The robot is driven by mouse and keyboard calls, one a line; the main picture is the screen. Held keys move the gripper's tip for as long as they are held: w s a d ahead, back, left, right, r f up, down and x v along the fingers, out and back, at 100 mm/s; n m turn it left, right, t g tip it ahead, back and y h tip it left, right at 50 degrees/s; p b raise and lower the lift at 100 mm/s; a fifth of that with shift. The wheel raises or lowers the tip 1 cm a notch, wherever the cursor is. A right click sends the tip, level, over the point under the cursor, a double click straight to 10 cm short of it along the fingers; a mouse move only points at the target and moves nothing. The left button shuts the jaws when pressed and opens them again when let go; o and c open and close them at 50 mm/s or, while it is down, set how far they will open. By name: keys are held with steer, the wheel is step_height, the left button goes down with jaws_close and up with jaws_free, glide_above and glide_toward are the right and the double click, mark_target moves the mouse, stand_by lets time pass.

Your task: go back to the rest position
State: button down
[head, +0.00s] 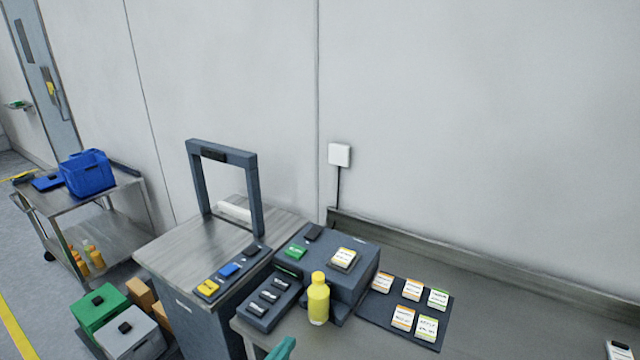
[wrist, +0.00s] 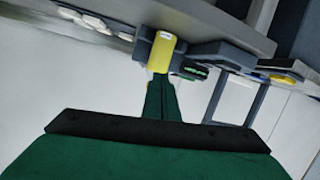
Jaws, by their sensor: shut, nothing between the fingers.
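My gripper (wrist: 160,90) points up the middle of the wrist view, its two green fingers together with nothing between them. In the head view only a small green part of it (head: 283,349) shows at the bottom edge, in front of the bench. A yellow bottle (head: 318,300) stands upright beside the dark filler machine (head: 345,282). The bottle also shows in the wrist view (wrist: 161,52), just beyond the fingertips in the picture. Whether the fingers touch it is hard to tell, but the bottle is not between them.
A dark mat (head: 375,313) with several label cards lies right of the machine. A steel stand with a grey frame (head: 258,200) is at left. A cart with a blue bin (head: 88,175) and lidded boxes (head: 130,335) are farther left. The bench right of the mat is mostly clear.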

steer(key=s+d+f+n+y, duration=0.2)
steer(key=s+f+n+y, duration=0.1)
steer(key=s+f, duration=0.4)
steer(key=s+d+f+n+y, duration=0.2)
steer(key=s+d+f, duration=0.1)
steer(key=s+f, duration=0.35)
steer(key=s+d+r+m+t, duration=0.1)
steer(key=s, duration=0.9)
steer(key=s+d+r+m, duration=0.1)
steer(key=s+r, duration=0.1)
steer(key=s, duration=0.9)
steer(key=shift+s+d+r+t+y, duration=0.2)
steer(key=shift+s+d+t+y, duration=0.05)
steer(key=shift+d+t+y, duration=0.15)
steer(key=shift+s, duration=0.1)
